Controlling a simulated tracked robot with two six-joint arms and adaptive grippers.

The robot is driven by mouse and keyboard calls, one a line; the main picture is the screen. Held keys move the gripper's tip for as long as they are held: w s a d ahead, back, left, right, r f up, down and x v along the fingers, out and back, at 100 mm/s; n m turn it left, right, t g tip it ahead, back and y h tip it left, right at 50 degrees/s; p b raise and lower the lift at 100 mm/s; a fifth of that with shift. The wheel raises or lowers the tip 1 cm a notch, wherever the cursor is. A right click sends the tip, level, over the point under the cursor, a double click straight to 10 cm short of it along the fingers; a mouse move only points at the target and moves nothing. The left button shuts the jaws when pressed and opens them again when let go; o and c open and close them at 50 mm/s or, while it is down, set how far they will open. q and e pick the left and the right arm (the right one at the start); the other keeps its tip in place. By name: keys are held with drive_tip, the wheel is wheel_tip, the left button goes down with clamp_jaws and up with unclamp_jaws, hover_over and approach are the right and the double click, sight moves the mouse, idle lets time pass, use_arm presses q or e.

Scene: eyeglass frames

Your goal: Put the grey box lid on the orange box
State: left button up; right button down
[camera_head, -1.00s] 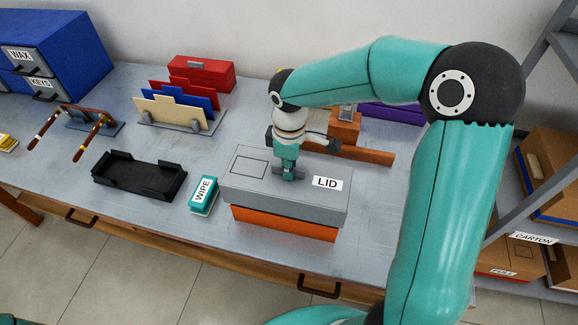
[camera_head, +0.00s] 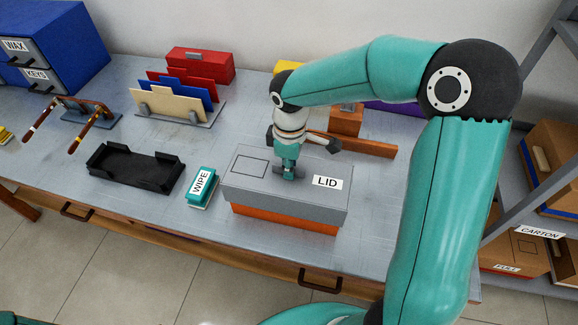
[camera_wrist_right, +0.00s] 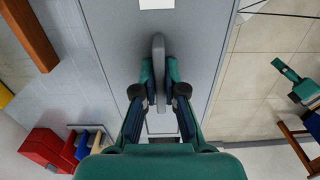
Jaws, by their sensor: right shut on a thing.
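The grey lid (camera_head: 252,192), marked LID, is level over the orange box (camera_head: 285,221). A strip of the box's orange front shows below the lid's edge. I cannot tell whether the lid is fully seated, since it hides the box's rim. My right gripper (camera_head: 288,172) is shut on the raised handle (camera_wrist_right: 159,70) in the middle of the lid. In the right wrist view its fingers (camera_wrist_right: 160,88) press on both sides of this handle, and the lid's grey top (camera_wrist_right: 120,30) lies beneath. My left gripper is not in view.
A teal WIPE box (camera_head: 201,187) stands just left of the orange box, with a black tray (camera_head: 135,166) beyond it. A brown wooden bar (camera_head: 370,145) lies behind. The table's front edge is close to the box. A shelf with cartons (camera_head: 520,252) stands at right.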

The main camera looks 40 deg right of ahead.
drive_tip(key=shift+f+b, duration=0.45)
drive_tip(key=shift+f, duration=0.1)
drive_tip(key=c, duration=1.2)
unclamp_jaws()
wheel_tip(320, 180, up, 12)
